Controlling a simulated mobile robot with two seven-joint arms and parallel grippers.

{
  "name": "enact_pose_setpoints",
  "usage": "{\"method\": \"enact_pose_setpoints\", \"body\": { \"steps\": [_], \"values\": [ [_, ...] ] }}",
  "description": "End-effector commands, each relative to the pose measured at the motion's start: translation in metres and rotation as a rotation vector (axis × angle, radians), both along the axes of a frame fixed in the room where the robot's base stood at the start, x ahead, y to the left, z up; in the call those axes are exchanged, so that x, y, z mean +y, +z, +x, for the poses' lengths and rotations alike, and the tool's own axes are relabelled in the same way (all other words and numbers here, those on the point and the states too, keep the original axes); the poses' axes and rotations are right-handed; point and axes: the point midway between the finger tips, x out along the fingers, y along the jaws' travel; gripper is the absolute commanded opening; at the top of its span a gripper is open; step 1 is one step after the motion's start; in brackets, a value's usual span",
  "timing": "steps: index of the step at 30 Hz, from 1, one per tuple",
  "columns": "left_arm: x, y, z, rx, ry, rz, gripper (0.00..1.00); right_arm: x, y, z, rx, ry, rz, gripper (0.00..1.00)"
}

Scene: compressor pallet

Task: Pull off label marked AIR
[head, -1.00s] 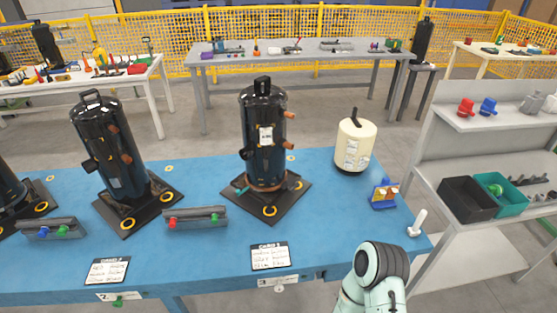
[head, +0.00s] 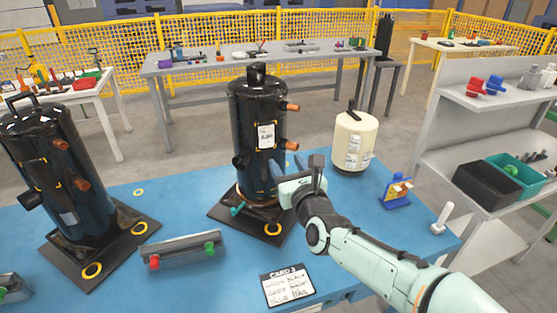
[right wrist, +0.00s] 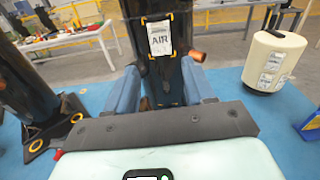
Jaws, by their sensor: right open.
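The white label marked AIR (right wrist: 159,38) is on the front of a black upright compressor (right wrist: 147,75). In the head view the label (head: 267,136) sits at mid-height on the compressor (head: 253,98), between copper stubs. My right gripper (head: 286,166) is in front of the compressor, below and slightly right of the label. In the right wrist view its two blue fingers (right wrist: 160,85) are open and apart, with the compressor body beyond them and the label above the gap. Nothing is between the fingers. My left gripper is not in view.
A second black compressor (head: 45,160) stands at left. A cream canister (head: 353,140) with labels stands right of my gripper. A grey holder (head: 183,250), a card (head: 287,285) and a blue stand (head: 396,190) are on the blue table (head: 130,292). A shelf with bins (head: 487,188) is at right.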

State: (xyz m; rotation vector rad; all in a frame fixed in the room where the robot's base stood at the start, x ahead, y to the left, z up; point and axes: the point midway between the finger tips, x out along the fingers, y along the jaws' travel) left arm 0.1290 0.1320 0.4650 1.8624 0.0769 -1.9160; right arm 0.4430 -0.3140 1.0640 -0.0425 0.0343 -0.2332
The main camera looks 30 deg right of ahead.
Motion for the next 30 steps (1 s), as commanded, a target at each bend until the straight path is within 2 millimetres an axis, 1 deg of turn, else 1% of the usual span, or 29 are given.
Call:
{"method": "enact_pose_setpoints", "body": {
  "steps": [1, 2, 5, 8, 14, 21, 27, 30],
  "values": [
    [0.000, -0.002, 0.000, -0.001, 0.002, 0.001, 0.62, 0.001, 0.007, -0.001, -0.022, -0.003, 0.018, 0.53],
    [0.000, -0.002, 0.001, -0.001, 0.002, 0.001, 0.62, 0.002, 0.009, -0.001, -0.030, -0.003, 0.029, 0.53],
    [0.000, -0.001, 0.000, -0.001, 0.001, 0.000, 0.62, 0.000, 0.012, 0.006, -0.037, -0.004, 0.042, 0.53],
    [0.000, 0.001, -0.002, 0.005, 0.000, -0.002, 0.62, -0.003, 0.011, 0.019, -0.035, -0.004, 0.043, 0.53],
    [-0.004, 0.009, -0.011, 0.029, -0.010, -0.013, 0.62, -0.013, 0.012, 0.054, -0.036, -0.006, 0.049, 0.53],
    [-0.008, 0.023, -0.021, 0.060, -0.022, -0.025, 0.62, -0.019, 0.014, 0.088, -0.038, 0.000, 0.048, 0.53],
    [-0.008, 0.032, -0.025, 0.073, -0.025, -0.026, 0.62, -0.025, 0.014, 0.112, -0.038, -0.001, 0.046, 0.53],
    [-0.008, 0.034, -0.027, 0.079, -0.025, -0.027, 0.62, -0.027, 0.013, 0.121, -0.037, -0.002, 0.043, 0.53]
  ]
}}
